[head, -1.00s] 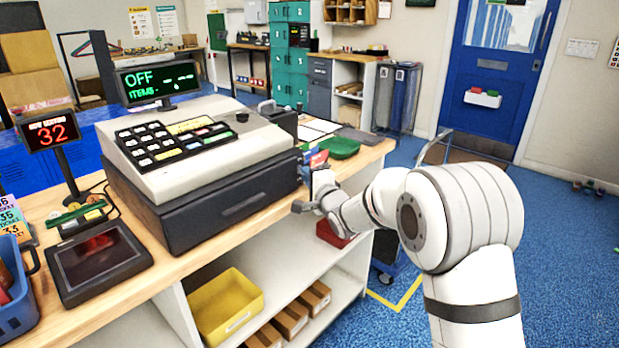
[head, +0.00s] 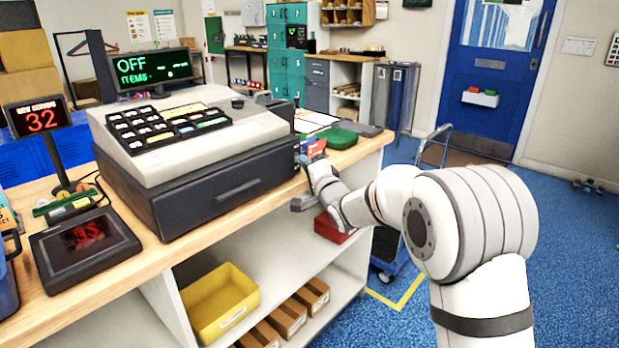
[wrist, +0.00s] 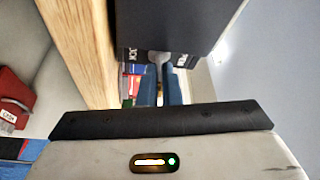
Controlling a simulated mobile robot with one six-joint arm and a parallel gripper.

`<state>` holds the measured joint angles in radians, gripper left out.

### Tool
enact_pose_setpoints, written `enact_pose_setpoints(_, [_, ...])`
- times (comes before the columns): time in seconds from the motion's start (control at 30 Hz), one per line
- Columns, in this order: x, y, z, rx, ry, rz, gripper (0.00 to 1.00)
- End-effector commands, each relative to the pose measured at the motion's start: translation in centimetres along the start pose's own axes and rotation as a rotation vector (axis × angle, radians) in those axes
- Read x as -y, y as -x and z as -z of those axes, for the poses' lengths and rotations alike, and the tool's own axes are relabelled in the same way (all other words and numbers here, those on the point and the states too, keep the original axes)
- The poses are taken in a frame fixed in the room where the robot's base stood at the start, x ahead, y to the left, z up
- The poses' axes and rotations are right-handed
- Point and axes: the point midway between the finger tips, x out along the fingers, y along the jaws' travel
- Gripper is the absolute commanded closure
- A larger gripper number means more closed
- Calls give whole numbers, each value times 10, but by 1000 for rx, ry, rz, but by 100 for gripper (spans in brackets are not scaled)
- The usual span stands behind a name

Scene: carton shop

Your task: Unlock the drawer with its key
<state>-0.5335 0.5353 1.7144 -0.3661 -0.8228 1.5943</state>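The dark cash drawer (head: 235,192) sits closed under the cream register on the wooden counter. Its front also shows at the top of the wrist view (wrist: 185,22), with small white lettering along its lower edge. My gripper (wrist: 160,86) is at the drawer's right end; its two blue-grey fingers point at this edge, close together. In the head view my gripper (head: 303,182) is beside the drawer's right front corner, partly covered by its own wrist.
The counter edge (wrist: 85,45) runs close beside my gripper. A red bin (head: 333,229) and a yellow bin (head: 220,302) stand on the shelves below. A green tray (head: 328,138) lies behind the gripper. Blue floor at right is mostly clear.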

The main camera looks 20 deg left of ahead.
Motion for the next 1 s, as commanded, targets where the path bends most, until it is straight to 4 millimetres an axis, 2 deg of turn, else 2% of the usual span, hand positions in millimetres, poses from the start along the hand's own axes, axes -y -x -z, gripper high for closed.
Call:
enact_pose_setpoints(0.03, [-7,0,-5,4,44,25,100])
enact_pose_setpoints(1.0, [-7,-2,0,3,888,376,100])
